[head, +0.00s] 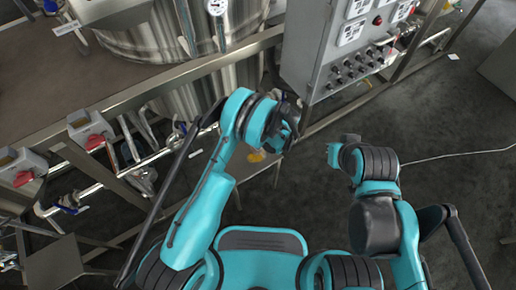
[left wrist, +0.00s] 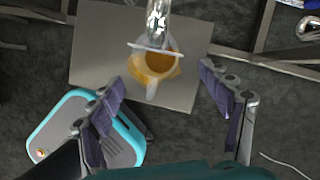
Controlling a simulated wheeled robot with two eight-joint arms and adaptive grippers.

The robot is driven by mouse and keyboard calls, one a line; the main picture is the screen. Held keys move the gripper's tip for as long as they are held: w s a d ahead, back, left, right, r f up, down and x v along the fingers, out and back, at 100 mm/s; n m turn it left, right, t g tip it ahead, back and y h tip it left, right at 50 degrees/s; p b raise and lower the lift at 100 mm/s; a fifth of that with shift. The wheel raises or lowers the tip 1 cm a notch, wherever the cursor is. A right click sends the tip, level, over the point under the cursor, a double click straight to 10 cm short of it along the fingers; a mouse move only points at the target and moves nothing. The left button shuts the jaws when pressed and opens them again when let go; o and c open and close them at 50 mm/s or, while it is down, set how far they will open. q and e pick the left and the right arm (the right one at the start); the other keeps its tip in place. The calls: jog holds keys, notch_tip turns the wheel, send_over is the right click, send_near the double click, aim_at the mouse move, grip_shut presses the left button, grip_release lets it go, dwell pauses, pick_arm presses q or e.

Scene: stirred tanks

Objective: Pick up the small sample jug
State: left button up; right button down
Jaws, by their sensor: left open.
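The small sample jug (left wrist: 152,82) is clear, with amber liquid and a pale handle towards the bottom of the left wrist view. It stands on a flat grey plate (left wrist: 98,42), under a metal outlet pipe (left wrist: 157,20) that hides part of its rim. My left gripper (left wrist: 162,92) is open, with its two fingers on either side of the jug and apart from it. In the head view a yellow patch, likely the jug (head: 256,156), shows beside my dark left gripper (head: 286,130).
Steel tanks (head: 160,35) stand on a brown platform (head: 45,75) at the back left. A grey control box (head: 330,55) hangs at the back right. Valves with red handles (head: 95,140) and pipes line the left. Dark floor at the right is mostly clear.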

pick_arm(q)
jog(key=b+x, duration=0.3)
jog(key=x, duration=0.4)
jog(key=shift+s+a, duration=0.1)
jog(key=shift+s, duration=0.1)
jog(key=shift+r, duration=0.15)
jog(key=shift+c, duration=0.2)
jog(key=c, duration=1.2)
